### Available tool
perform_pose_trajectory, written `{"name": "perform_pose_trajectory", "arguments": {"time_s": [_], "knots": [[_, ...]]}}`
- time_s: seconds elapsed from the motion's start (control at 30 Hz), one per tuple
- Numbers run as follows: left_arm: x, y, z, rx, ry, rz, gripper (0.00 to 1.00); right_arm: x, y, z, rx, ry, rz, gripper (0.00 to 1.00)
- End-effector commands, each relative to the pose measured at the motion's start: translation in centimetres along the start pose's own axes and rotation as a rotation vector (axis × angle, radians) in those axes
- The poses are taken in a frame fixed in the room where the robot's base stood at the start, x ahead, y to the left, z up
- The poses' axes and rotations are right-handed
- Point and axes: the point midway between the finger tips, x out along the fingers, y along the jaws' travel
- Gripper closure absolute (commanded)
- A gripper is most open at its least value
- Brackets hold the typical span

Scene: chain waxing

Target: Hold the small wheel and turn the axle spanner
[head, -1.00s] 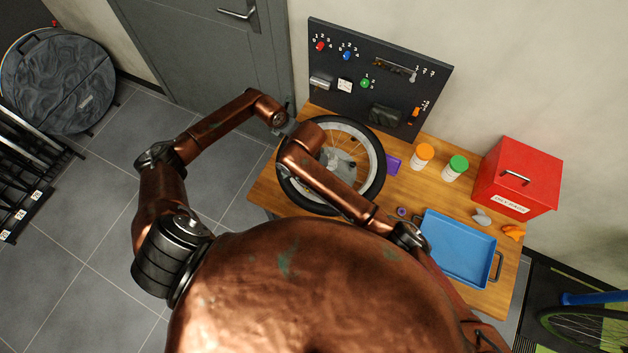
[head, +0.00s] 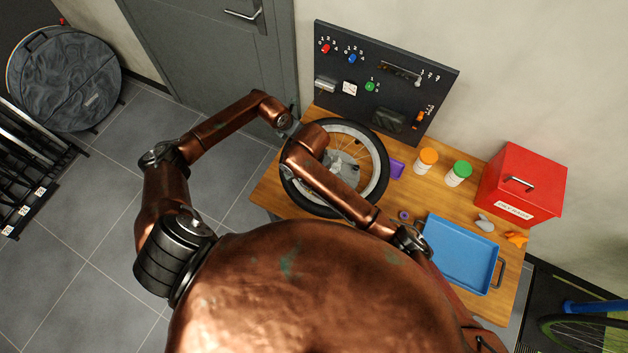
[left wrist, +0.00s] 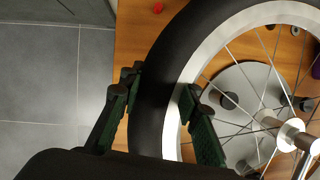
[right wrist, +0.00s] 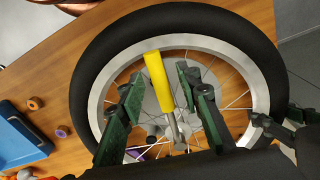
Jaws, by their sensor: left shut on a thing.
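The small wheel (head: 376,188), with a black tyre and silver rim, lies flat on the wooden bench; it also shows in the left wrist view (left wrist: 160,100) and right wrist view (right wrist: 262,60). My left gripper (left wrist: 160,90) is shut on its tyre and rim, one finger on each side. The axle spanner (right wrist: 159,82) has a yellow handle and a metal end near the hub (left wrist: 288,135). My right gripper (right wrist: 165,95) is open over the wheel, with its fingers on either side of the spanner and gaps beside the handle.
A dark tool board (head: 385,80) stands behind the bench.

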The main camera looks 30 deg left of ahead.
Motion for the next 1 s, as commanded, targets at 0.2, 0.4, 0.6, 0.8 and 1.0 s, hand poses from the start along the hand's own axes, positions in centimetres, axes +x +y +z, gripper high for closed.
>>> {"name": "perform_pose_trajectory", "arguments": {"time_s": [0.2,0.4,0.6,0.8,1.0], "knots": [[0.2,-0.1,-0.3,0.001,0.006,-0.001,1.00,-2.4,-0.1,0.0,-0.001,0.000,-0.004,0.68],[0.2,-0.1,-0.3,0.001,0.006,-0.001,1.00,-7.0,-0.1,-0.2,-0.003,0.007,-0.004,0.68],[0.2,-0.1,-0.3,0.001,0.006,-0.001,1.00,-9.7,0.0,-0.2,-0.002,0.007,-0.001,0.68],[0.2,-0.1,-0.3,0.001,0.006,-0.001,1.00,-11.6,-0.1,-0.1,-0.001,0.003,-0.001,0.68],[0.2,-0.1,-0.3,0.001,0.006,-0.001,1.00,-11.9,-0.1,0.0,0.000,0.000,0.000,0.68]]}}
